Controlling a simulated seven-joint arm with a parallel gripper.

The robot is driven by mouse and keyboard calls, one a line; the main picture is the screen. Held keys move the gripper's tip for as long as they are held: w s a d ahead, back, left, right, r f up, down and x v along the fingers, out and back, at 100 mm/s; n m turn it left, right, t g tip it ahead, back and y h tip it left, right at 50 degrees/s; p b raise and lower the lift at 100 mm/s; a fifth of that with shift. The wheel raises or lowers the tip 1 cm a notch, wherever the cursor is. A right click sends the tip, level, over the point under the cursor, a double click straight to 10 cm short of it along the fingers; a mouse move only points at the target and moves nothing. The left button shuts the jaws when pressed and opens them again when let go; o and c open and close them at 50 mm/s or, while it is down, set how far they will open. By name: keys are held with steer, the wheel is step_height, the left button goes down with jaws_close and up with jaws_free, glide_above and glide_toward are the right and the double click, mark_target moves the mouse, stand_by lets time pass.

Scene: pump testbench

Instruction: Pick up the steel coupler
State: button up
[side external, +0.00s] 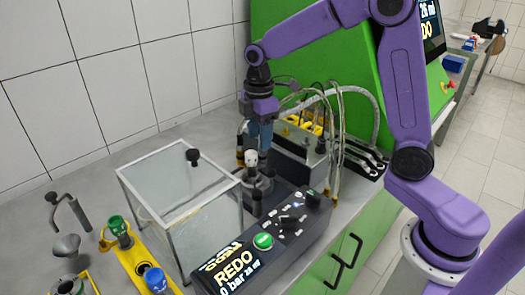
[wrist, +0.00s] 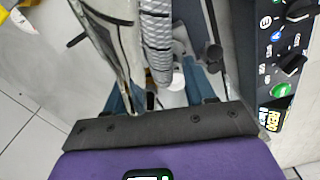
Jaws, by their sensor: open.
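My gripper (side external: 252,150) points down beside the green cabinet, above the dark pump base (side external: 262,184). Its jaws are open. A small pale metallic piece (side external: 250,158), which looks like the steel coupler, is at the fingertips in the side view; whether it touches them I cannot tell. In the wrist view, the two blue fingers (wrist: 165,85) stand apart on either side of a pale rounded part (wrist: 178,80). A braided hose (wrist: 155,40) crosses in front and hides much of the space between the fingers.
A clear box (side external: 180,190) with a black knob stands left of the pump. A black control panel (side external: 265,245) lies in front. Hoses (side external: 338,125) loop close to my gripper's right. A yellow rack (side external: 135,258) with green and blue caps is at front left.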

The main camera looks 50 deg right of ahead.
mark_target(262, 155)
steer(key=shift+s+d+f, duration=0.1)
steer(key=shift+s+f, duration=0.1)
steer(key=shift+f, duration=1.2)
steer(key=shift+s+d+f, duration=0.1)
steer(key=shift+s+f, duration=0.05)
steer(key=shift+f, duration=1.25)
jaws_close()
